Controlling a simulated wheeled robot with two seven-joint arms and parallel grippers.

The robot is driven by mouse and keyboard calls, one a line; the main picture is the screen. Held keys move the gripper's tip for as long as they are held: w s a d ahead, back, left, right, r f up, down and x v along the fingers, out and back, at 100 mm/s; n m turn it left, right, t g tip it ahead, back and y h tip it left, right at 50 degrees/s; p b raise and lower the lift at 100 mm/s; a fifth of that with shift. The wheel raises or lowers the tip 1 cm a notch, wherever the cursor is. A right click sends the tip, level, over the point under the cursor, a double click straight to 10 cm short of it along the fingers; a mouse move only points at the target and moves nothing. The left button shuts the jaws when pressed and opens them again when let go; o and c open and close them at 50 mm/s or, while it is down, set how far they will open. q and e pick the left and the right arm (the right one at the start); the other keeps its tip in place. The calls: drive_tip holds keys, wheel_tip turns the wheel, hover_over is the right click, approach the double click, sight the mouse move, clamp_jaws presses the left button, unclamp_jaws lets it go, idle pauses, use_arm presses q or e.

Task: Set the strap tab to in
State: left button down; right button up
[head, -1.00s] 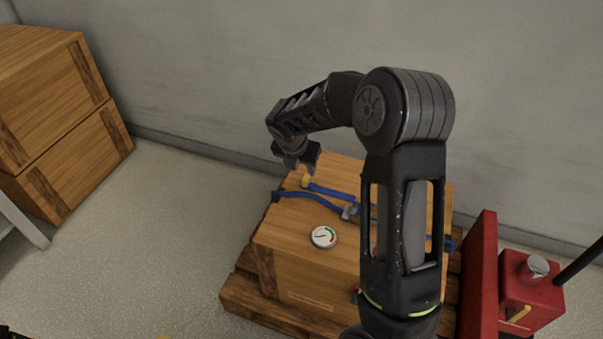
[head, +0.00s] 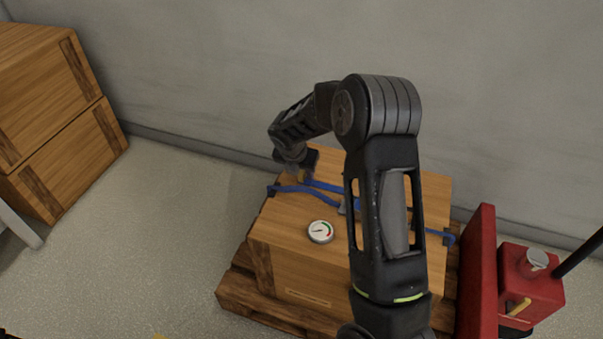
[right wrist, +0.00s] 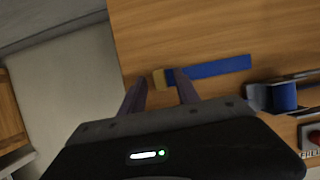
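In the head view my right gripper (head: 296,170) is over the crate's far left part and mostly hides the tab. A metal buckle (right wrist: 268,97) holds a blue strap to the right of the tab. My left gripper is not in view.
A round dial gauge (head: 320,231) sits on the crate top. The crate stands on a wooden pallet (head: 240,291). A red machine (head: 530,285) is close on the right. Stacked crates (head: 55,100) stand at the left, with clear floor between. A wall is behind.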

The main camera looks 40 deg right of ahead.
drive_tip(key=shift+d+f, duration=0.1)
drive_tip(key=shift+f, duration=0.05)
clamp_jaws()
idle(0.4)
idle(1.0)
